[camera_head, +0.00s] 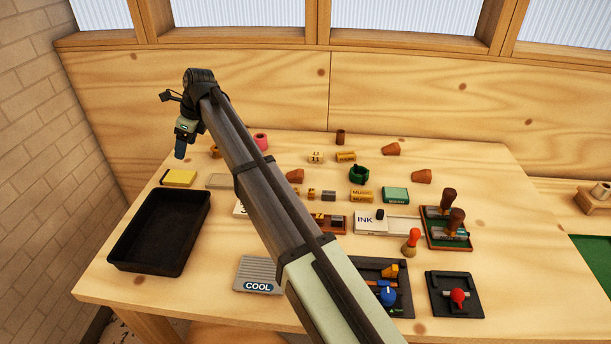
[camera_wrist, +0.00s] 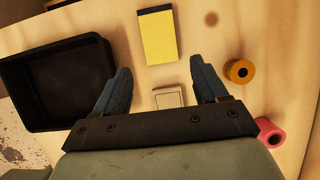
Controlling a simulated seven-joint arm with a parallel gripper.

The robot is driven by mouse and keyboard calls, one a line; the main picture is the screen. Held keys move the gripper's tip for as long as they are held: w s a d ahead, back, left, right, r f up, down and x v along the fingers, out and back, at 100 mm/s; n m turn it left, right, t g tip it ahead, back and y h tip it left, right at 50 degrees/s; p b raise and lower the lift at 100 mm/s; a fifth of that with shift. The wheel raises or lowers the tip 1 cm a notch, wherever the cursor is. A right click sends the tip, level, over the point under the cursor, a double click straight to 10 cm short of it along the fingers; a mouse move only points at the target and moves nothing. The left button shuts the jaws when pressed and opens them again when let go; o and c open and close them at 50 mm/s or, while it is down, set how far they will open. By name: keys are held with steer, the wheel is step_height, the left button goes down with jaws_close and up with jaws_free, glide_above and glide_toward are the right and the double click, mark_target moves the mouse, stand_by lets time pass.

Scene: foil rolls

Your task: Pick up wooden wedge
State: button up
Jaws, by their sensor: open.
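My gripper (camera_head: 180,151) is raised above the back left of the table, pointing down, with nothing between its fingers. In the wrist view its two dark blue fingers (camera_wrist: 160,88) are spread wide. A small flat pale piece (camera_wrist: 168,97) lies on the table below, between the fingers in that view. It also shows in the head view (camera_head: 219,181), right of the yellow pad.
A black tray (camera_head: 122,258) stands at the left, near a yellow pad (camera_head: 178,178). An orange roll (camera_wrist: 233,67) and a pink roll (camera_wrist: 270,136) lie right in the wrist view. Brown tapered pieces (camera_head: 421,176), stamps (camera_head: 456,222) and boxes crowd the middle and right.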

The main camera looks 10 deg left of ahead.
mark_target(299, 172)
steer(key=w+d+f+y, duration=0.1)
steer(key=d+f, duration=0.1)
steer(key=d, duration=0.4)
steer(key=w+d+f+g+y, duration=0.1)
steer(key=d+f, duration=0.1)
steer(key=d, duration=0.4)
steer(key=w+d+f+y, duration=0.1)
steer(key=d+f, duration=0.2)
steer(key=d, duration=0.3)
steer(key=shift+w+f+y, duration=0.1)
steer(key=shift+w+y, duration=0.05)
steer(key=shift+y, duration=0.25)
steer(key=d+y, duration=0.1)
steer(key=d, duration=0.5)
steer(key=d+f+t+y, duration=0.1)
steer(key=d+y, duration=0.1)
steer(key=d, duration=0.3)
steer(key=d+f+y, duration=0.1)
steer(key=d+y, duration=0.1)
steer(key=d, duration=0.4)
steer(key=shift+d+f, duration=0.25)
steer(key=shift+d, duration=0.1)
steer(key=shift+x, duration=2.45)
steer(key=shift+w, duration=0.15)
steer(key=c, duration=1)
